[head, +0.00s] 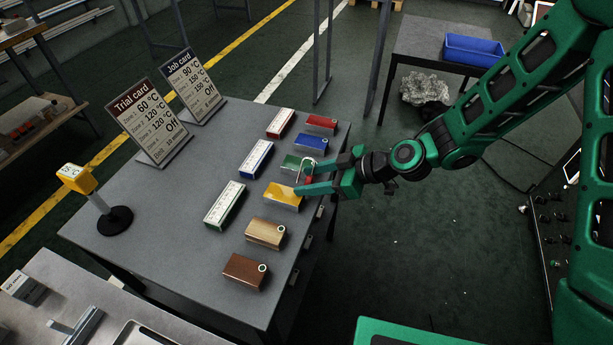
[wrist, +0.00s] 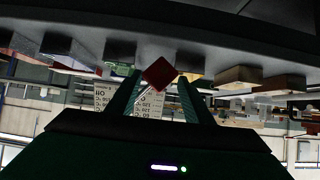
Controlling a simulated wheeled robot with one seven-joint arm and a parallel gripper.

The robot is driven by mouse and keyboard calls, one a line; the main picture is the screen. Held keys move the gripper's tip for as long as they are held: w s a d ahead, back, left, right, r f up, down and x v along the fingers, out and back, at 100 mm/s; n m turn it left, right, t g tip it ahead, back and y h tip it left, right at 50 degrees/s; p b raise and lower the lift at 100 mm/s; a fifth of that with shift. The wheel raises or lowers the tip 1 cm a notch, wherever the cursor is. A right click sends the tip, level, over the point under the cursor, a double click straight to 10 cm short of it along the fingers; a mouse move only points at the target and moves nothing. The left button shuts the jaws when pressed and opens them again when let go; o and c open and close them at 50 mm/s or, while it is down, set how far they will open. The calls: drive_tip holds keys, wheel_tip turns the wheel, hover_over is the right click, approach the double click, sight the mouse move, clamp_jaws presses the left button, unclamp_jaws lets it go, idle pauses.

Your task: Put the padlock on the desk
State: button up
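The padlock (head: 309,180) has a red body and a pale metal shackle that stands up above the fingers. It is at the right edge of the grey table (head: 180,215), in front of the green and yellow blocks. My gripper (head: 308,180) reaches in from the right with a finger on each side of the padlock. In the wrist view the red padlock body (wrist: 160,73) shows as a diamond between the two fingertips (wrist: 160,80), its corners against them. Whether the padlock touches the table is hidden. Which surface is the desk is not marked.
Blocks in several colours, including yellow (head: 284,197), tan (head: 265,233) and brown (head: 245,271), line the table's right side. Two sign cards (head: 147,122) and a yellow device on a stand (head: 77,180) are further left. A second table (head: 430,40) holds a blue bin (head: 474,50).

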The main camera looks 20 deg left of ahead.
drive_tip(key=shift+s+d+f, duration=0.1)
drive_tip(key=shift+s, duration=0.05)
drive_tip(key=shift+r, duration=0.35)
drive_tip(key=w+v, duration=0.1)
drive_tip(key=v, duration=1.1)
drive_tip(key=shift+s+r, duration=0.2)
drive_tip(key=shift+s, duration=0.15)
